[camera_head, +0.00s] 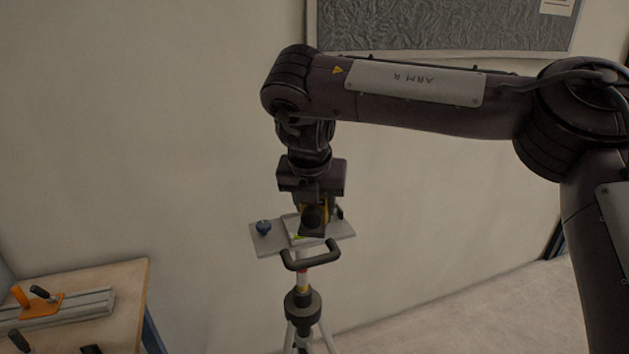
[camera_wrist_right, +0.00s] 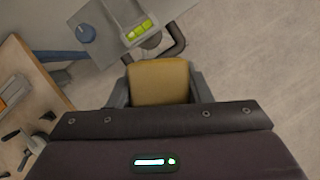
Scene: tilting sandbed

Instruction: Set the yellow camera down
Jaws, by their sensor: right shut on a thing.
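The yellow camera (camera_wrist_right: 160,82) is held between the fingers of my right gripper (camera_wrist_right: 160,88) in the right wrist view. In the head view the right gripper (camera_head: 318,208) points down, with the camera (camera_head: 314,217) showing a dark round front and yellow edges. It is at a grey plate (camera_head: 268,243) on top of a tripod (camera_head: 302,305). I cannot tell whether the camera touches the plate. My left gripper is not in view.
The plate carries a blue knob (camera_head: 263,228) and a yellow-green level vial (camera_wrist_right: 140,30). A dark handle (camera_head: 311,257) sticks out at its near side. A wooden workbench (camera_head: 128,281) with orange-handled tools stands at the lower left. A wall is behind.

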